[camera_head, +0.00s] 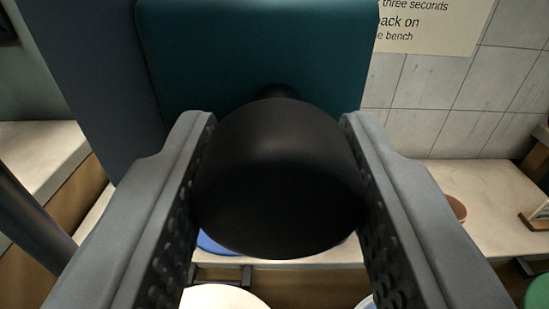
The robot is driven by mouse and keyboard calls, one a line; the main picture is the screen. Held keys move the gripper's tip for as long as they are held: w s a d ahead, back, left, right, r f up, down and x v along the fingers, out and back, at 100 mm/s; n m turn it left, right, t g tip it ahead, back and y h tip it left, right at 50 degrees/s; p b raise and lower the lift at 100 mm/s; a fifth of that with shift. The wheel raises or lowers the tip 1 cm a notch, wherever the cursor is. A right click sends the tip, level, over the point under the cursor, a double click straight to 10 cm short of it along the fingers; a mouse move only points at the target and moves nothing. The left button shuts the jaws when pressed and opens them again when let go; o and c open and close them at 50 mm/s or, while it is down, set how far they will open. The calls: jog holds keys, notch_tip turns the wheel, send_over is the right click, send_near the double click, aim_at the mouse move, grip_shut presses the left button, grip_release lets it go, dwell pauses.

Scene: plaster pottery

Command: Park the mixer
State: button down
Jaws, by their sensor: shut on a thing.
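My gripper (278,135) fills the middle of the camera view, its two grey fingers on either side of a round black part. The fingers are shut on this part, which looks like the mixer's black handle or knob (280,190). A narrower black neck (276,92) shows beyond it. A large teal panel (255,45) stands straight behind; whether it belongs to the mixer or is touched by it, I cannot tell. The rest of the mixer is hidden behind the black part.
A pale bench (480,195) runs along the tiled wall (450,90). A blue round thing (212,245), a white round thing (225,297), a terracotta pot (457,207) and a green thing (538,291) are partly visible. A sign (430,25) hangs upper right.

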jog(key=shift+a, duration=0.65)
jog(key=c, duration=0.9)
grip_release()
jog(key=shift+s, duration=0.15)
jog(key=s, duration=1.7)
jog(key=shift+d, duration=0.4)
